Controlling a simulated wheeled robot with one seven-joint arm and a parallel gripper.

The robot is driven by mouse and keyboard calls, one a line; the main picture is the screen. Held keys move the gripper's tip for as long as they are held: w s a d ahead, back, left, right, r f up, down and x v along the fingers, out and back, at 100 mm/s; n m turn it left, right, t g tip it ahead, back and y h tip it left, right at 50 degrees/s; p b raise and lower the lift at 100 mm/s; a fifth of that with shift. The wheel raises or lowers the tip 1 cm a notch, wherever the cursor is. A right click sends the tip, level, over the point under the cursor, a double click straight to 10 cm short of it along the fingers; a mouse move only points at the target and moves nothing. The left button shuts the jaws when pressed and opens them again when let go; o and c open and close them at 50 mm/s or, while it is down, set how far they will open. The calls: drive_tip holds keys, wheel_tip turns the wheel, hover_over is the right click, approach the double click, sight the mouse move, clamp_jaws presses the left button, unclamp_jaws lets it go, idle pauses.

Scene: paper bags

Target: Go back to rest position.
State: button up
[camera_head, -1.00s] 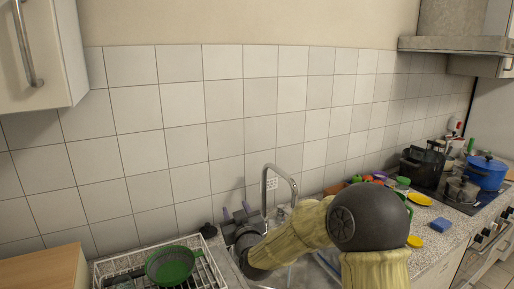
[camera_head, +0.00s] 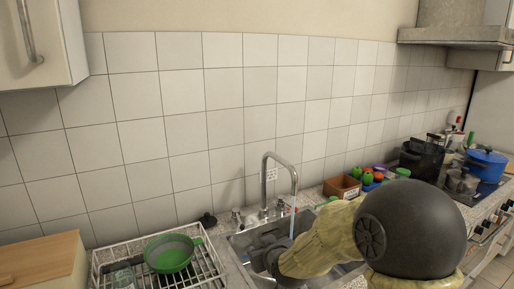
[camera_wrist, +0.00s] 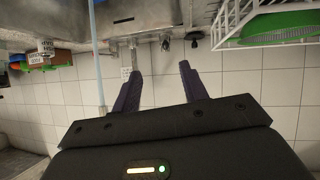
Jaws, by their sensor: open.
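My gripper (camera_wrist: 159,68) shows in the wrist view with its two dark purple fingers spread apart and nothing between them. In the head view my arm reaches across the counter from the lower right, and my dark wrist is low over the sink (camera_head: 241,246). My fingers are hidden in the head view. The curved metal faucet (camera_head: 266,185) stands behind my wrist. A thin bluish stream (camera_head: 292,222) falls from its spout, close to my wrist, and also shows in the wrist view beside my left-hand finger.
A white dish rack (camera_head: 213,262) with a green colander (camera_head: 170,253) stands left of the sink. A brown box (camera_head: 343,188) and several colourful items sit to the right. A blue pot (camera_head: 487,165) is on the far-right stove. The tiled wall is close behind.

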drive_tip(key=s+d+f+m+g+h+b, duration=0.1)
drive_tip(key=s+d+f, duration=0.1)
drive_tip(key=s+d, duration=0.1)
drive_tip(key=s+d+f+g+b, duration=0.1)
drive_tip(key=s+d+f+g, duration=0.1)
drive_tip(key=s, duration=0.3)
drive_tip(key=s+d+f+m+g+h+b, duration=0.1)
drive_tip(key=s+d+f+g, duration=0.1)
drive_tip(key=s+d+f, duration=0.1)
drive_tip(key=shift+s+d+f+m+h, duration=0.3)
drive_tip(key=shift+s+d+f, duration=0.05)
drive_tip(key=shift+s+f, duration=0.4)
drive_tip(key=s+d+f+m+g+b, duration=0.1)
drive_tip(key=s+d+f+g, duration=0.1)
drive_tip(key=s, duration=0.3)
drive_tip(key=s+d+f+m+g+b, duration=0.1)
drive_tip(key=s+d+f+g+b, duration=0.15)
drive_tip(key=s, duration=0.35)
wheel_tip(320, 180, up, 14)
drive_tip(key=p, duration=1.4)
drive_tip(key=shift+w+d+h+p, duration=0.15)
drive_tip(key=shift+h+p, duration=0.15)
drive_tip(key=shift+h, duration=0.1)
drive_tip(key=shift+t, duration=0.25)
drive_tip(key=shift+d, duration=0.1)
